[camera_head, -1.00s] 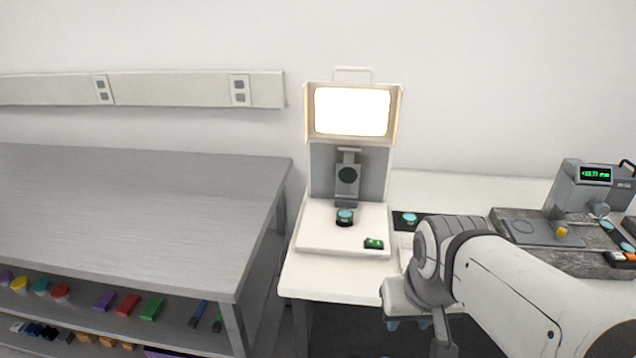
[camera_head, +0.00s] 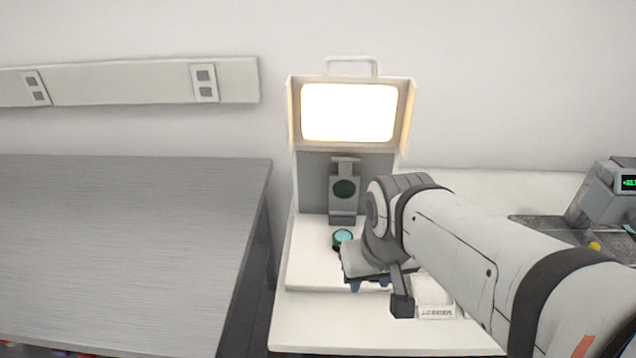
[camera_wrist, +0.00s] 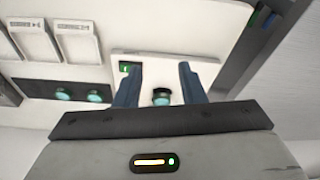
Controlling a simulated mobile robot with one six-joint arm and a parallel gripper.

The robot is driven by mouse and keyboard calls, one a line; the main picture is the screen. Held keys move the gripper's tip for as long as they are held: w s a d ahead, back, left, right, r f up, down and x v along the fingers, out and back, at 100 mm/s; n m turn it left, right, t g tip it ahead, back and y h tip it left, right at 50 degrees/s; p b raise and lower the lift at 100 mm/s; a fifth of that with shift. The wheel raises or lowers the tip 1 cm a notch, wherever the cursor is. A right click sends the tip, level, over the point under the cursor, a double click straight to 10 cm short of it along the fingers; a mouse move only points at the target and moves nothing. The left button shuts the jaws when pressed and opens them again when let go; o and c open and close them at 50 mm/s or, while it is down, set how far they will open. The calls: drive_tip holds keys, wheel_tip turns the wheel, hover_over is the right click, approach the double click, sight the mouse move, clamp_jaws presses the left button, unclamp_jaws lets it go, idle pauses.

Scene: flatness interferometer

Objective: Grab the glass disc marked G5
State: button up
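A teal glass disc (camera_head: 342,237) sits in a dark round holder on the white base of the interferometer (camera_head: 305,255). It also shows in the wrist view (camera_wrist: 161,95), between my fingers as seen from there but apart from them. Two more teal discs, a left one (camera_wrist: 64,93) and a right one (camera_wrist: 95,96), sit on a dark strip to the left in the wrist view. No G5 mark is readable on any disc. My gripper (camera_wrist: 159,68) is open and empty. In the head view my gripper (camera_head: 369,285) is in front and right of the disc on the base.
The interferometer's bright screen (camera_head: 348,112) and upright mount (camera_head: 344,190) stand behind the disc. A small green item (camera_wrist: 125,67) lies on its base. White labelled boxes (camera_wrist: 78,40) stand near the dark strip. A grey bench (camera_head: 120,250) is at left, and a gauge (camera_head: 610,200) at far right.

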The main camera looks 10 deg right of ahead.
drive_tip(key=shift+s+d+r, duration=0.1)
drive_tip(key=shift+s+d, duration=0.05)
drive_tip(key=shift+o, duration=0.8)
drive_tip(key=o, duration=0.6)
drive_tip(key=shift+g, duration=0.3)
drive_tip(key=w, duration=0.2)
drive_tip(key=w+p, duration=0.1)
drive_tip(key=w, duration=0.2)
drive_tip(key=w+r+p, duration=0.1)
drive_tip(key=w, duration=0.2)
drive_tip(key=shift+d, duration=0.35)
drive_tip(key=p, duration=0.3)
approach(343, 236)
drive_tip(key=shift+f+g, duration=0.1)
drive_tip(key=shift+g, duration=0.3)
drive_tip(key=shift+w+f, duration=0.25)
drive_tip(key=shift+f, duration=0.1)
drive_tip(key=shift+w+f+p, duration=0.2)
drive_tip(key=shift+f, duration=1.05)
drive_tip(key=shift+w+f+p, duration=0.2)
drive_tip(key=shift+w+f, duration=0.05)
drive_tip(key=shift+f, duration=0.95)
drive_tip(key=shift+w+f+p, duration=0.2)
drive_tip(key=shift+f, duration=1.05)
